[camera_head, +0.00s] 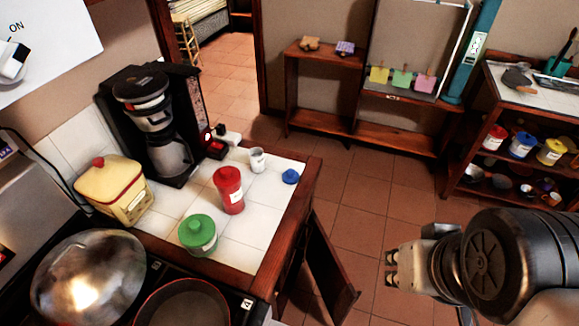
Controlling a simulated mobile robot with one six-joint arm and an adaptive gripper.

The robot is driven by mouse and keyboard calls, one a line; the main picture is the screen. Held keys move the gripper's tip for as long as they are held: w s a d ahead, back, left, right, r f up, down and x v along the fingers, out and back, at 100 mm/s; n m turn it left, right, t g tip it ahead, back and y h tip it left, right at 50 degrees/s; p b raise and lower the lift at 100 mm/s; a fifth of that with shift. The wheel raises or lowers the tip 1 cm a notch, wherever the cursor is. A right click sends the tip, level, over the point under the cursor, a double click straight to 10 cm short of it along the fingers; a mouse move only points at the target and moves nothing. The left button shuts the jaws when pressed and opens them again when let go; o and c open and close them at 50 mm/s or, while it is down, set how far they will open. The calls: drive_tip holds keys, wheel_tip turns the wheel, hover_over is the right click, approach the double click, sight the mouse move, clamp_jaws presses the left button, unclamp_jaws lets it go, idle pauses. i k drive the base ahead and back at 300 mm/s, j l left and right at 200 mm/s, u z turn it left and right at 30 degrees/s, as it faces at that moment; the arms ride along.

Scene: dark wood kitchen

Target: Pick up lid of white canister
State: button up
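A small white canister (258,160) stands upright on the white-tiled counter, apparently without a lid on it. A round blue lid (291,176) with a knob lies on the tiles to its right, near the counter's right edge; which container it fits cannot be told. A red canister (229,190) and a green-lidded canister (198,235) stand nearer me, both covered. My gripper (391,268) is at the lower right, beyond the counter's edge, over the floor. Its fingers point left and are apart, with nothing between them.
A cream box with a red-knobbed lid (114,187) and a black coffee maker (160,125) stand at the counter's left. Pans (88,280) are in front. A cabinet door (330,268) hangs open below the counter. Shelves (510,160) stand at right.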

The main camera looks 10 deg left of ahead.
sight(291, 176)
drive_tip(key=l+z, duration=0.45)
drive_tip(key=i+l+z, duration=0.1)
drive_tip(key=l+z, duration=0.35)
drive_tip(key=i+l+u, duration=0.2)
drive_tip(key=i+u, duration=0.15)
drive_tip(key=i, duration=0.15)
drive_tip(key=i+l+u, duration=0.7)
drive_tip(key=i+l, duration=0.15)
drive_tip(key=i+j+u, duration=0.25)
drive_tip(key=u, duration=0.25)
drive_tip(key=i+j+u, duration=0.1)
drive_tip(key=i+u, duration=0.85)
drive_tip(key=i+l+u, duration=0.2)
drive_tip(key=u, duration=0.3)
drive_tip(key=i, duration=0.1)
